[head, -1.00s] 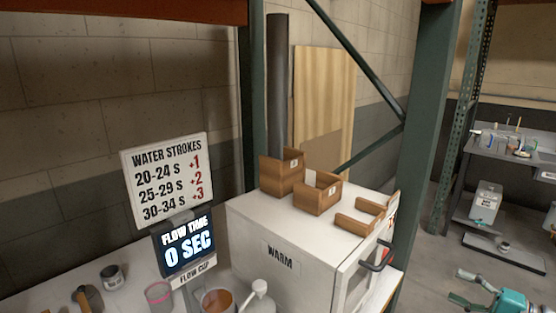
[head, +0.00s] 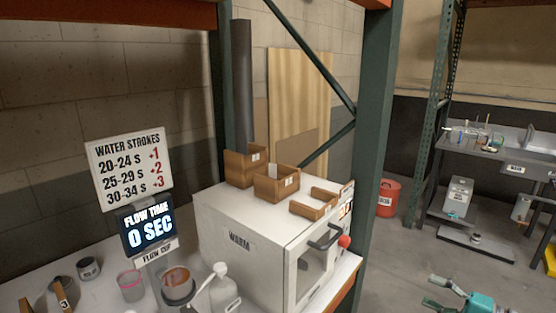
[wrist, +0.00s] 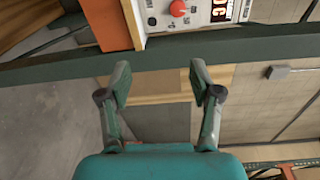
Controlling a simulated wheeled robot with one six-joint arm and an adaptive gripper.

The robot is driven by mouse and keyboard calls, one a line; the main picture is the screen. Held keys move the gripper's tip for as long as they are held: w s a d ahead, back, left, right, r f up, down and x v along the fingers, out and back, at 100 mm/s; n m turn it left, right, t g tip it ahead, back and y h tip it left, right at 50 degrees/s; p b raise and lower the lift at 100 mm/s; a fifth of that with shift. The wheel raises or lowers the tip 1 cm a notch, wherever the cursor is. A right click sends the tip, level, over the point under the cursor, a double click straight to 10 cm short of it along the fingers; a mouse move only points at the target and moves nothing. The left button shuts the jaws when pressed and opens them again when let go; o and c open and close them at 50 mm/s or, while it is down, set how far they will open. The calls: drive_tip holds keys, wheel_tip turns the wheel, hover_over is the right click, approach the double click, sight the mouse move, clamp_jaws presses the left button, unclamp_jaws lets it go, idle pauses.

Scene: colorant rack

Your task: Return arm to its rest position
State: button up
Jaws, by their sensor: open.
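My gripper (wrist: 159,82) is open and empty in the wrist view, its two fingers spread apart with nothing between them. Behind it are a dark green rack beam and the wall. In the head view, teal parts of my arm (head: 468,303) show at the bottom right, out over the floor and to the right of the white WARM cabinet (head: 240,265). The cabinet's red knob (wrist: 178,8) is at the top of the wrist view.
The rack's green post (head: 375,150) stands right of the cabinet. Wooden bins (head: 277,184) sit on top of it. A FLOW TIME display (head: 147,228) reads 0 SEC. Cups and a pump bottle (head: 224,292) stand on the bench. A red bucket (head: 387,198) and a grey workbench (head: 500,165) are at right.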

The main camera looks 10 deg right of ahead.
drive_tip(key=s+a+f+m+h, duration=0.1)
drive_tip(key=s+a+f+h, duration=0.2)
drive_tip(key=a+f, duration=0.7)
drive_tip(key=s+a+f+m+h, duration=0.1)
drive_tip(key=s+a+f+h, duration=0.2)
drive_tip(key=a+f, duration=0.7)
drive_tip(key=s+a+f+n+g+h, duration=0.1)
drive_tip(key=s+a+f+g+h, duration=0.15)
drive_tip(key=s+f, duration=0.4)
drive_tip(key=s+a+r+n+h, duration=0.1)
drive_tip(key=s+a+r+n, duration=0.15)
drive_tip(key=s, duration=0.55)
drive_tip(key=s+a+r+n+h, duration=0.1)
drive_tip(key=s+a+n+h, duration=0.2)
drive_tip(key=s, duration=0.6)
drive_tip(key=s+a+r+n+t+y, duration=0.2)
drive_tip(key=s+r+n, duration=0.5)
drive_tip(key=s+r, duration=0.5)
wheel_tip(320, 180, up, 3)
drive_tip(key=shift+a+n+t, duration=0.35)
drive_tip(key=shift+a+t, duration=0.2)
drive_tip(key=shift+a, duration=0.45)
